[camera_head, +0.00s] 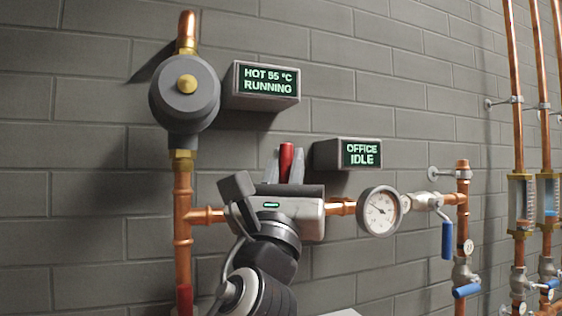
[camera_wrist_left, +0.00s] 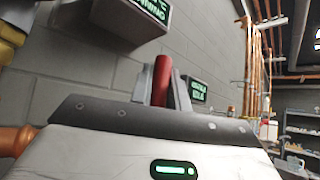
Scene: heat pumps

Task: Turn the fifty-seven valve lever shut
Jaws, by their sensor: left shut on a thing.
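A red valve lever (camera_head: 286,160) points upward from the copper pipe run in the middle of the head view. My left gripper (camera_head: 284,166) is shut on it, with one grey finger on each side. The red lever also shows upright between the fingers in the left wrist view (camera_wrist_left: 162,80). The valve body below it is hidden behind my gripper housing. I cannot see a number for this valve. My right gripper is not in view.
A round grey pump (camera_head: 185,92) and signs reading "HOT 55 °C RUNNING" (camera_head: 266,81) and "OFFICE IDLE" (camera_head: 361,154) are close by. A gauge (camera_head: 379,211) and a blue lever (camera_head: 447,240) are to the right. Another red lever (camera_head: 184,299) is at lower left.

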